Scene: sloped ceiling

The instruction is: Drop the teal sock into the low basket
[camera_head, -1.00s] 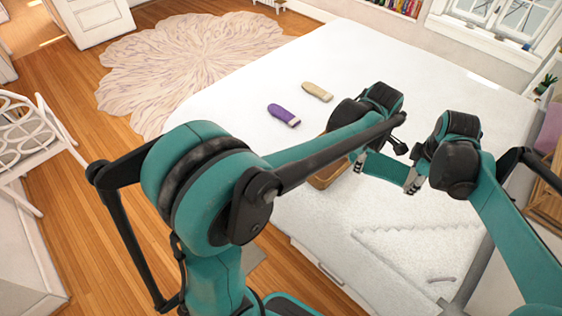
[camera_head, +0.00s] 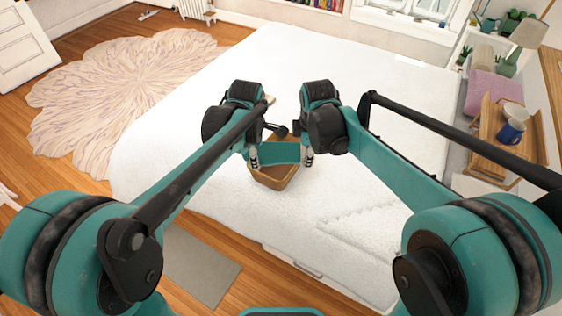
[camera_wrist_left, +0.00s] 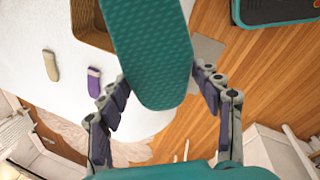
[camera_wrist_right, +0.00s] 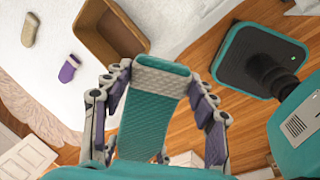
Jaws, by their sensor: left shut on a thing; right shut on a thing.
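The teal sock (camera_head: 277,152) with a pale cuff (camera_wrist_right: 162,76) is stretched between my two grippers. My left gripper (camera_head: 254,157) is shut on one end, and its wrist view shows the teal fabric (camera_wrist_left: 155,60) between the fingers. My right gripper (camera_head: 308,157) is shut on the other end. The low basket (camera_head: 274,184), brown and open-topped, is on the bed. In the head view the sock crosses in front of its back part; the height gap is hard to judge. The basket also shows in the right wrist view (camera_wrist_right: 125,38) and partly in the left (camera_wrist_left: 88,28).
A purple sock (camera_wrist_right: 68,70) and a beige sock (camera_wrist_right: 30,30) lie on the white bed (camera_head: 240,60) beside the basket. A nightstand (camera_head: 490,135) with a mug and lamp is at the right. The bed's far side is clear.

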